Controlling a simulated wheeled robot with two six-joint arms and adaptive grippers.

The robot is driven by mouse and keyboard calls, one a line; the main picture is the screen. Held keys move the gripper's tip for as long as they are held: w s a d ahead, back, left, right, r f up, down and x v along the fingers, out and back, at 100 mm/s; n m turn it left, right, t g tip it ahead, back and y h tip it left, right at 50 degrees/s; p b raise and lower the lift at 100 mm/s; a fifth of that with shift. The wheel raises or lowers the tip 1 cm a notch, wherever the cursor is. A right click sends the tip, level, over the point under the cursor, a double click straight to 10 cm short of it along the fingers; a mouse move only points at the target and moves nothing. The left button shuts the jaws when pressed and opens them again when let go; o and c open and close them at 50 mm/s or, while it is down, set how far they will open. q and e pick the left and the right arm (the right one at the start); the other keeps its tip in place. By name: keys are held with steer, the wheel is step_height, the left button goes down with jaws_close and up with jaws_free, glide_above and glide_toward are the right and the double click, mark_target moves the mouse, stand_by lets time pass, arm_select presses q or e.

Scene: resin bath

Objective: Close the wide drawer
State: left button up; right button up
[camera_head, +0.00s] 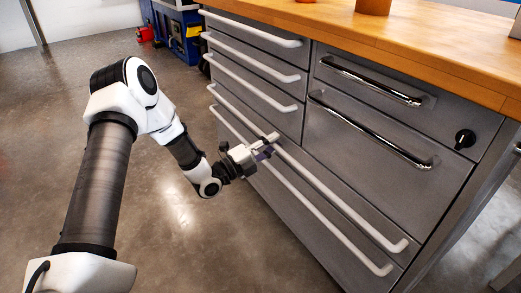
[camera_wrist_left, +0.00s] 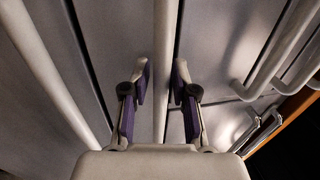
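The grey cabinet's two wide drawers sit low, each with a long white bar handle. The upper wide handle (camera_head: 345,200) runs from behind my left gripper to the lower right. The lower wide handle (camera_head: 330,218) runs below it. The wide drawer fronts look near flush; any small gap is unclear. My left gripper (camera_head: 268,151) is at the upper wide handle. In the left wrist view its purple-padded fingers (camera_wrist_left: 162,82) stand apart on either side of a white handle bar (camera_wrist_left: 165,45), with slight gaps visible. My right gripper is out of view.
Narrower drawers with white handles (camera_head: 255,93) are above. A wooden worktop (camera_head: 400,45) tops the cabinet. The floor (camera_head: 240,235) in front is clear.

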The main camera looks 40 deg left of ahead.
arm_select(q)
steer(key=v, duration=1.1)
steer(key=shift+s+f, duration=0.1)
